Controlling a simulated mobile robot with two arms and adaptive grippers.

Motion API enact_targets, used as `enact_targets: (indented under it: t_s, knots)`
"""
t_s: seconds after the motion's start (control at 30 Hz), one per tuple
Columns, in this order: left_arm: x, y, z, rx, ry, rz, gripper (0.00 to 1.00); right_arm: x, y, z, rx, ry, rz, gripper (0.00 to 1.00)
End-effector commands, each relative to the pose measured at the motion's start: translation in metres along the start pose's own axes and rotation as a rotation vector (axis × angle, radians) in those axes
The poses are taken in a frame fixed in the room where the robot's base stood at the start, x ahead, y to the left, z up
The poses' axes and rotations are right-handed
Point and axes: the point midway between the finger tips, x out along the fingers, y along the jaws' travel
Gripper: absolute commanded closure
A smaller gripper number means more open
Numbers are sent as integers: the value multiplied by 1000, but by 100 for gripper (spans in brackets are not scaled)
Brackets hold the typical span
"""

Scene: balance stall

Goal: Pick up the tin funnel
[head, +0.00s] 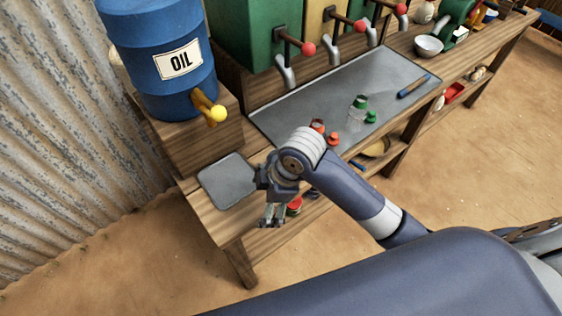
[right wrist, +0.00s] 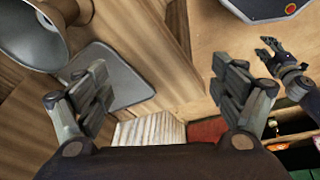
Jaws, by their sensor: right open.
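A grey metal cone (right wrist: 32,32), which looks like the tin funnel, is at the upper left of the right wrist view, partly cut off by the picture edge. I cannot make it out in the head view. My right gripper (head: 272,216) is over the near left end of the bench. In the right wrist view my right gripper (right wrist: 163,92) has its fingers wide apart with nothing between them; the cone is beyond the left finger, apart from it. My left gripper (right wrist: 266,50) shows small at the right of that view, its fingers seemingly apart and empty.
A grey metal plate (head: 225,182) lies on the bench's left end. A blue oil barrel (head: 150,45) with a yellow-knobbed tap stands behind it. A larger metal sheet (head: 345,90) bears small bottles and caps. Lever taps (head: 335,48) overhang it. Items sit on a lower shelf.

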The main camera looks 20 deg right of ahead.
Motion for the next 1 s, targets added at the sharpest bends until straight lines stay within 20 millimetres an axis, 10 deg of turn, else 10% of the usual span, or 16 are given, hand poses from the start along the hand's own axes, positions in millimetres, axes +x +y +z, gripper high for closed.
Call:
enact_targets:
  t_s: [0.63, 1.0]
  knots:
    - [-1, 11, -3, 2, 4, 14, 60, -100, 127, 28, -767, -250, -223, 12]
    - [-9, 7, -3, 2, 3, 9, 60, -62, 125, 43, -784, -254, -236, 12]
